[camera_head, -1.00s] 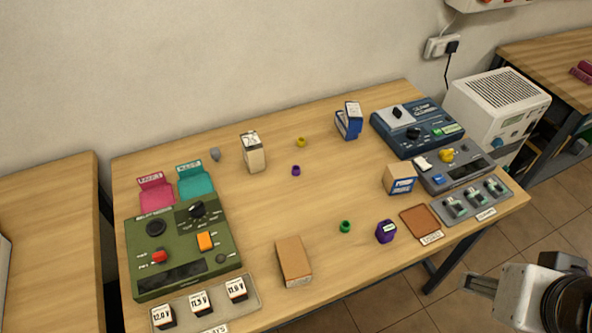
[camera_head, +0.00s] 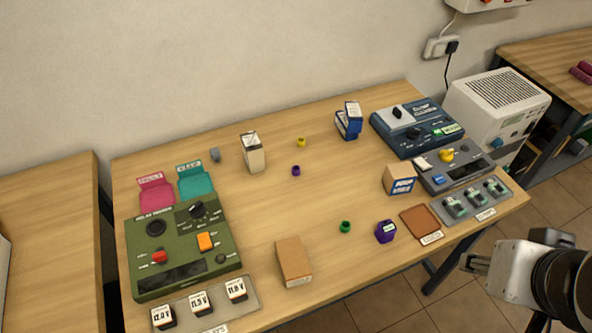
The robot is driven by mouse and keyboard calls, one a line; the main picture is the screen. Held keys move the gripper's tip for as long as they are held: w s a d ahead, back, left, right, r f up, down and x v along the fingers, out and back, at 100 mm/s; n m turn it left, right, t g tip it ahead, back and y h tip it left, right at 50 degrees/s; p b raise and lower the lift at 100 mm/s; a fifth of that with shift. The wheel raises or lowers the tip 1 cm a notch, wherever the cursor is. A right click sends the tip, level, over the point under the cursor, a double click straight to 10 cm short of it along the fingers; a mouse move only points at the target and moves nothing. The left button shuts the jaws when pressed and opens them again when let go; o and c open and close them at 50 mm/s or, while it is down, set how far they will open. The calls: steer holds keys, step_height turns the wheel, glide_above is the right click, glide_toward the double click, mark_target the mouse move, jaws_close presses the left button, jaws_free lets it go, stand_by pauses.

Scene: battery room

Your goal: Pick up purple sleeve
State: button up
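The purple sleeve (camera_head: 296,171) is a small dark purple ring standing on the middle of the wooden table, toward the back. A yellow sleeve (camera_head: 301,142) stands just behind it and a green sleeve (camera_head: 345,227) is nearer the front edge. A larger purple container (camera_head: 385,231) with a pale label stands at the front right. My gripper (camera_head: 468,262) is at the lower right, off the table's front edge and far from the purple sleeve. Its fingers are small and seen from the side, so I cannot tell how far apart they are. I see nothing held.
A cream carton (camera_head: 252,153) stands left of the purple sleeve. Blue boxes (camera_head: 349,122) and a blue device (camera_head: 416,126) are at the back right. A cardboard box (camera_head: 293,262) lies at the front, and a green tester (camera_head: 180,255) is at left.

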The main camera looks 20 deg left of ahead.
steer(key=w+a+f+n+t+y, duration=0.15)
steer(key=w+a+f, duration=0.25)
steer(key=w+a, duration=0.6)
steer(key=w+a+f+n+t+y, duration=0.1)
steer(key=w+a+f+n, duration=0.15)
steer(key=w+a, duration=0.65)
steer(key=n+t+y, duration=0.2)
steer(key=y, duration=0.2)
glide_toward(294, 167)
steer(key=shift+w+d+r+g, duration=0.2)
steer(key=shift+d+r+g, duration=0.05)
steer(key=shift+d+r, duration=0.25)
steer(key=shift+s+a+f, duration=0.2)
steer(key=shift+a+f, duration=0.3)
steer(key=shift+x, duration=0.8)
steer(key=shift+w, duration=0.15)
steer(key=shift+x, duration=2.8)
